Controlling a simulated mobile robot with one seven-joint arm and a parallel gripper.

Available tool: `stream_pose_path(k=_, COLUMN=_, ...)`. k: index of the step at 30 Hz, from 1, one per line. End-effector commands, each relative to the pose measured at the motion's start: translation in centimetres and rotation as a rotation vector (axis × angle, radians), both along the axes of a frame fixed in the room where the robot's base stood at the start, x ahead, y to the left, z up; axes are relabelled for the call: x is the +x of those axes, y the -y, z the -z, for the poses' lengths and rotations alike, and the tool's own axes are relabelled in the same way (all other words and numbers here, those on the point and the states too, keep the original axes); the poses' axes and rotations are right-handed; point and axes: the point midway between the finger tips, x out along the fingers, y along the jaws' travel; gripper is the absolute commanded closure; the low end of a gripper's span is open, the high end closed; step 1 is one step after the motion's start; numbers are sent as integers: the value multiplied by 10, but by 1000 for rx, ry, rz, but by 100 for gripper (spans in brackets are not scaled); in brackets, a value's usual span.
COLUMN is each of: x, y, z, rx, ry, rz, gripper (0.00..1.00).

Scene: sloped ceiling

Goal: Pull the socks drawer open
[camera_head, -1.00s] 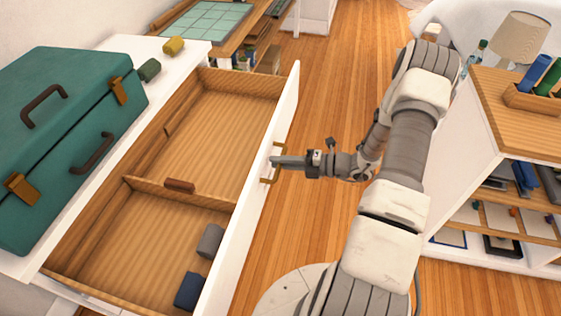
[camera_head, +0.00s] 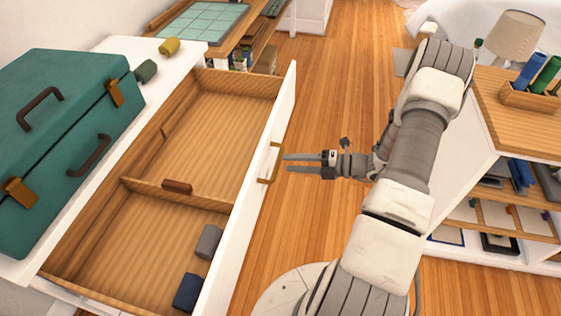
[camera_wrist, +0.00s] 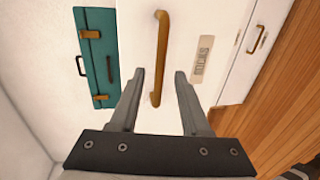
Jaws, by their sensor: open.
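The drawer (camera_head: 250,215) stands pulled out of the white dresser. Its wooden inside shows, split by a divider, with a grey roll (camera_head: 209,241) and a dark blue roll (camera_head: 188,292) in the near part. A brass handle (camera_head: 270,163) is on its white front. My gripper (camera_head: 287,163) is open and empty, its fingers pointing at the handle from a short distance to the right. In the wrist view the handle (camera_wrist: 160,55) stands upright ahead, between and beyond the fingertips (camera_wrist: 160,75). A label (camera_wrist: 202,60) beside it appears to read SOCKS.
A teal case (camera_head: 65,140) lies on the dresser top (camera_head: 145,48), with a green roll (camera_head: 146,71) and a yellow roll (camera_head: 169,46) nearby. A white shelf unit (camera_head: 460,190) stands at the right. Wooden floor (camera_head: 335,90) lies clear between.

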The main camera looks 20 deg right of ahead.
Motion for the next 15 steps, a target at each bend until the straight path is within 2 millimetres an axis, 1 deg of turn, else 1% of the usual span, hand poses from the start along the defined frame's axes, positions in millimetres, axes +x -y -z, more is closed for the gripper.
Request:
stream_pose_path(k=1, x=-8, y=12, z=-4, rx=-3, ry=0, rz=5, gripper=53)
stream_pose_path(k=9, x=-46, y=64, z=-16, rx=-3, ry=1, rz=3, gripper=53)
stream_pose_path(k=15, x=-64, y=89, z=-23, rx=-1, ry=1, rz=1, gripper=53)
